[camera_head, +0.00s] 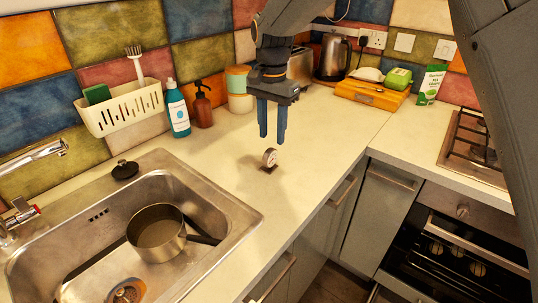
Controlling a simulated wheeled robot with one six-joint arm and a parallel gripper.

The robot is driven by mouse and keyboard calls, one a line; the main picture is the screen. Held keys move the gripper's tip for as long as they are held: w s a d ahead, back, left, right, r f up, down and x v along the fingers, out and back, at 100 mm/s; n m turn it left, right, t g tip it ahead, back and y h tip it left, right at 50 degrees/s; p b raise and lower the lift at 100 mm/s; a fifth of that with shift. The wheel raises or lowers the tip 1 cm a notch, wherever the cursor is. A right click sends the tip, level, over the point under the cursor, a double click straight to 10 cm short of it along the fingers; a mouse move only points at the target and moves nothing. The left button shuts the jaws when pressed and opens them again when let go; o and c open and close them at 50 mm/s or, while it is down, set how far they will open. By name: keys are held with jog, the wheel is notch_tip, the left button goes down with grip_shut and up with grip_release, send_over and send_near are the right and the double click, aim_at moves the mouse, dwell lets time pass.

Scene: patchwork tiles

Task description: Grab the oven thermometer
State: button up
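The oven thermometer (270,157) is a small round dial with a pale face. It stands upright on a small dark base on the cream worktop, right of the sink and near the front edge. My gripper (272,134) points down above it, with its two blue fingers apart and nothing between them. The fingertips look a little above and behind the dial; the exact gap is hard to tell from this single view.
A steel sink (220,211) with a pot (158,232) lies left. A white caddy (124,108), teal bottle (177,110), brown dispenser (202,105) and canister (239,92) line the wall. A kettle (333,58) and wooden tray (372,95) stand at the back. Worktop around the thermometer is clear.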

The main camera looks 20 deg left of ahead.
aim_at(270, 149)
notch_tip(270, 149, down, 3)
jog(key=shift+a+r+p, duration=0.1)
jog(key=shift+r+p, duration=0.1)
jog(key=shift+p, duration=0.2)
jog(key=shift+w+a+f+p, duration=0.15)
jog(key=shift+f+p, duration=0.45)
jog(key=shift+f, duration=0.65)
jog(key=shift+w+a+f+p, duration=0.15)
jog(key=shift+f+p, duration=0.45)
jog(key=shift+f, duration=0.65)
grip_shut()
jog(key=shift+r, duration=0.15)
